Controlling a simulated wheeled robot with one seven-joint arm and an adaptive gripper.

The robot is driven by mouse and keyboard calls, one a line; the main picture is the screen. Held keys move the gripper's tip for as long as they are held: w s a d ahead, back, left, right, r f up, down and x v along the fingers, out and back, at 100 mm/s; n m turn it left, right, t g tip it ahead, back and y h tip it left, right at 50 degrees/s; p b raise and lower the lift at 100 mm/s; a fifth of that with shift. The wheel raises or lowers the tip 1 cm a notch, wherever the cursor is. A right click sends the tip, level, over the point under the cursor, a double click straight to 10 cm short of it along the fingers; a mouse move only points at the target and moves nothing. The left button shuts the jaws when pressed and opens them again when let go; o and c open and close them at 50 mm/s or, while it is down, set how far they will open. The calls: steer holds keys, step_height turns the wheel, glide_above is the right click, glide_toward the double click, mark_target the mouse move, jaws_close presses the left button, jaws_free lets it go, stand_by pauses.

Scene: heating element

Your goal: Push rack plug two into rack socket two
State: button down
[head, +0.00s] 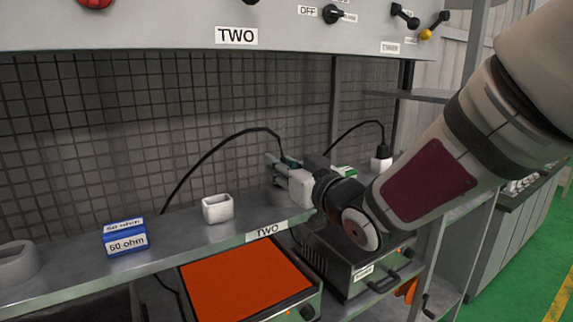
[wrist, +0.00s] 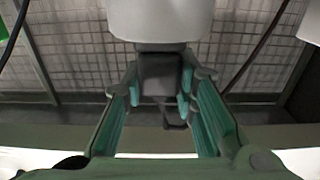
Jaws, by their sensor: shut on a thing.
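My gripper (head: 284,172) reaches in from the right, above the rack shelf. In the wrist view my gripper (wrist: 160,85) has its teal-padded fingers closed on a dark block, which I take to be rack plug two (wrist: 160,72). A pale rounded body is against the far end of the block; I cannot tell what it is. In the head view the plug is mostly hidden by the fingers, and a black cable arches from there to the left. A white open-topped socket (head: 218,208), likely rack socket two, stands on the shelf left of my gripper, apart from it.
A blue "50 ohm" box (head: 125,237) and another pale socket (head: 17,263) stand farther left on the shelf (head: 180,238). A plugged white socket (head: 381,165) is behind my arm. An orange hotplate (head: 245,280) and dark unit (head: 345,268) sit below. A tiled wall is behind.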

steer(key=shift+f+b, duration=0.35)
steer(key=shift+f, duration=0.15)
steer(key=c, duration=1.2)
jaws_free()
steer(key=shift+s, duration=0.1)
steer(key=v, duration=0.7)
steer(key=shift+s+d, duration=0.15)
